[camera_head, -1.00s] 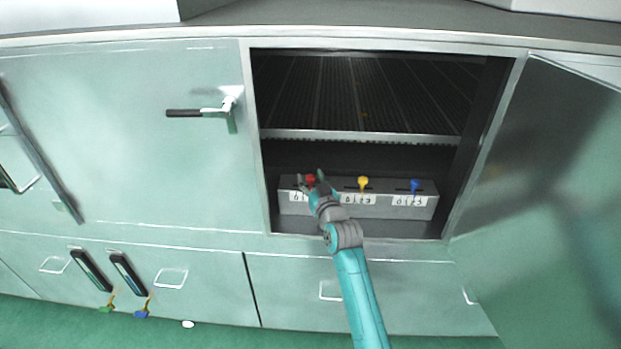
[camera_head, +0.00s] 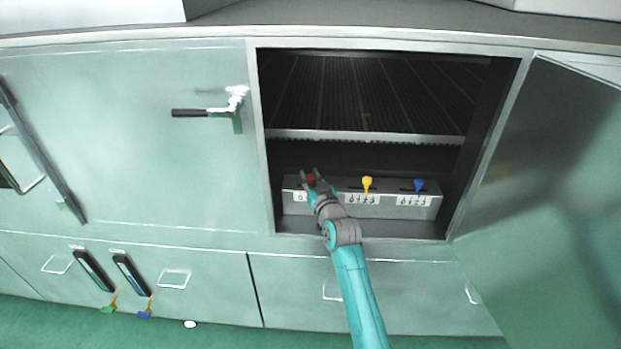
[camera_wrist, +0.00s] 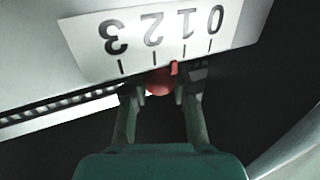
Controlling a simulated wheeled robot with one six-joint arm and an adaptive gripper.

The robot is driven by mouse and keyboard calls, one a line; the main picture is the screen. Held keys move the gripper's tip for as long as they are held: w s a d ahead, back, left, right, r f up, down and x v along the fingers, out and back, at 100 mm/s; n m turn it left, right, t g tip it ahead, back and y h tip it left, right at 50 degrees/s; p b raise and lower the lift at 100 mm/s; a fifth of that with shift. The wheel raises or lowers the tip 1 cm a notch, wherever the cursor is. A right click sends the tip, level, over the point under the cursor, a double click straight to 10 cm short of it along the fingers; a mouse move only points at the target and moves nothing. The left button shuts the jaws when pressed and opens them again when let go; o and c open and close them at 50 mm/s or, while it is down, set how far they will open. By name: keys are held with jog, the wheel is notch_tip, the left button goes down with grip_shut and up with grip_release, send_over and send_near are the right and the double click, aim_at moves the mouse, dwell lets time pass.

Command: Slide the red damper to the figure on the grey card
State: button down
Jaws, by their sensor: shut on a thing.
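The red damper (camera_head: 311,179) is the left of three coloured knobs on the grey metal box inside the open cabinet. My gripper (camera_head: 311,173) has its fingers on both sides of it and is shut on it. In the wrist view the red knob (camera_wrist: 159,84) sits between the fingertips (camera_wrist: 161,88). Its red pointer stands between the marks for 1 and 2, nearer 1, on the white scale plate (camera_wrist: 90,45), which appears upside down. In the head view my gripper hides most of this scale. I cannot make out a grey card.
The yellow knob (camera_head: 367,183) and blue knob (camera_head: 419,185) stand to the right on the same box, each above a numbered plate. The cabinet's frame (camera_head: 266,150) is close on the left, with a perforated shelf edge (camera_head: 365,137) above. The open door (camera_head: 540,150) is at right.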

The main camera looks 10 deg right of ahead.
jog(key=shift+w+a, duration=0.15)
jog(key=shift+a, duration=0.3)
jog(key=shift+d, duration=0.15)
jog(key=c, duration=0.9)
grip_release()
jog(key=shift+c, duration=0.2)
jog(key=s, duration=1.2)
jog(key=shift+d, duration=0.35)
jog(key=shift+f, duration=0.1)
